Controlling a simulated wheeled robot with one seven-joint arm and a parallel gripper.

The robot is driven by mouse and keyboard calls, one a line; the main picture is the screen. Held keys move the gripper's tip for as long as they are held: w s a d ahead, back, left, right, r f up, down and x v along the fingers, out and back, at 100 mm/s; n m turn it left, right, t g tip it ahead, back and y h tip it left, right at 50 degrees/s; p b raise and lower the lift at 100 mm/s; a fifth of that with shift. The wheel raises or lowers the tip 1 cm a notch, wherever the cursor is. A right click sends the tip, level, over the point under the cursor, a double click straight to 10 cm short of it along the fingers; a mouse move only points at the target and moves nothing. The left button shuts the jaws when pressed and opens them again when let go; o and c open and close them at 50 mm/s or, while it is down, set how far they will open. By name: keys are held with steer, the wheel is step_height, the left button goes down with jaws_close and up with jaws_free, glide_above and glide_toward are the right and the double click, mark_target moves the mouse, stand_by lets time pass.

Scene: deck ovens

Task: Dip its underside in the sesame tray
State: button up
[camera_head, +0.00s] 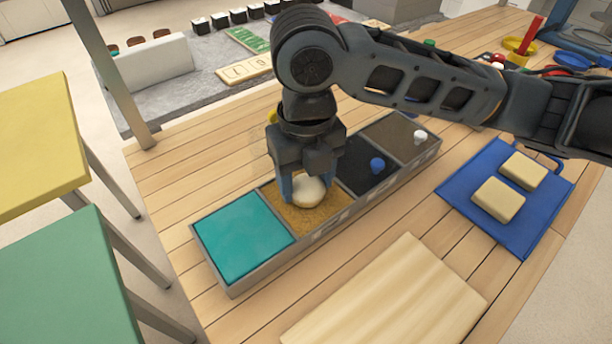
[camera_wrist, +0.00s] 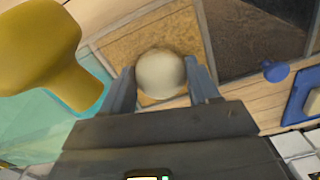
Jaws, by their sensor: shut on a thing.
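My gripper (camera_head: 305,188) is shut on a pale round dough piece (camera_head: 308,190), with one blue finger on each side. The dough also shows between the fingers in the wrist view (camera_wrist: 160,74). It is over the sesame tray (camera_head: 289,218), the compartment with a golden-brown grainy surface in the long grey topping box. The dough's underside is hidden, so I cannot tell whether it touches the sesame.
The teal compartment (camera_head: 242,238) is to the left. Dark compartments with a blue knob (camera_head: 377,164) and a white knob (camera_head: 420,136) are to the right. A wooden board (camera_head: 388,298) lies in front. A blue mat (camera_head: 529,236) with two pale blocks lies right.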

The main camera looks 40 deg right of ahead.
mark_target(307, 180)
stand_by(0.4)
steer(key=shift+r+p, duration=2.95)
steer(key=shift+r, duration=1.05)
steer(key=shift+s, duration=0.1)
